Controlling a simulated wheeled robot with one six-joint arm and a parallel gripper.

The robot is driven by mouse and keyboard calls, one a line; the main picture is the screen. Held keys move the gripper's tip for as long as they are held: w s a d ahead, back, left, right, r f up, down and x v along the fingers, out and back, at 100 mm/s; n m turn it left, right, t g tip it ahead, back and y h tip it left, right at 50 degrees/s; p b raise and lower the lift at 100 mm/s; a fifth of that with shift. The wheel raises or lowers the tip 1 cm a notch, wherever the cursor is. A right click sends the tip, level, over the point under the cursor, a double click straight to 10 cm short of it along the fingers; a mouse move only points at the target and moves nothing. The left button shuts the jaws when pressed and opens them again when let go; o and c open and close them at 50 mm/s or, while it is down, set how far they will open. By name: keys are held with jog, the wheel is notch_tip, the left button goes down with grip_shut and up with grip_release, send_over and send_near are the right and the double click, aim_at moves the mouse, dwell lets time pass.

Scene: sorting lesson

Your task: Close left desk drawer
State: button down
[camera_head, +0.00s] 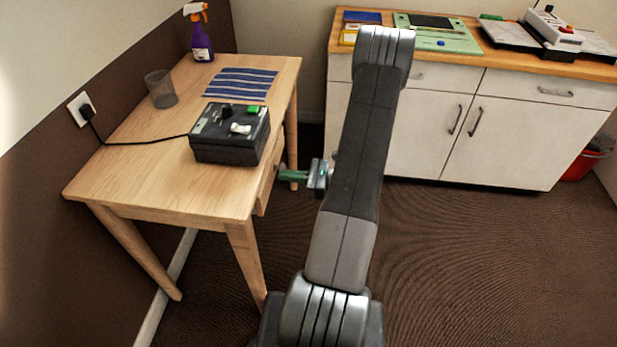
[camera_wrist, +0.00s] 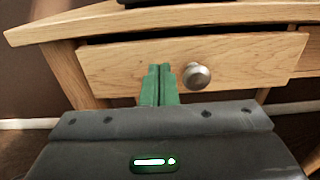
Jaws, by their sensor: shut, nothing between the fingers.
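The wooden desk (camera_head: 140,160) stands at the left in the head view, and its drawer (camera_head: 267,188) shows edge-on on the side facing my arm. In the wrist view the drawer front (camera_wrist: 130,68) fills the upper middle, with a round metal knob (camera_wrist: 196,76). A dark gap runs above the drawer front, and it appears to stand slightly out from the desk. My gripper (camera_head: 283,175) is shut and empty, its green fingers together. In the wrist view the fingertips (camera_wrist: 160,68) are in front of the drawer, just left of the knob. I cannot tell whether they touch it.
A black box (camera_head: 230,150) with a cable, a striped mat (camera_head: 240,84), a cup (camera_head: 161,90) and a spray bottle (camera_head: 202,45) are on the desk. A white cabinet (camera_head: 520,130) stands behind.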

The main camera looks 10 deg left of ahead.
aim_at(270, 174)
jog(key=shift+a, duration=1.1)
jog(key=a, duration=0.4)
jog(key=shift+w+a, duration=0.1)
jog(key=shift+a, duration=0.15)
jog(key=shift+d+b, duration=0.3)
jog(key=shift+d, duration=0.25)
jog(key=d, duration=1.3)
jog(key=shift+s, duration=0.25)
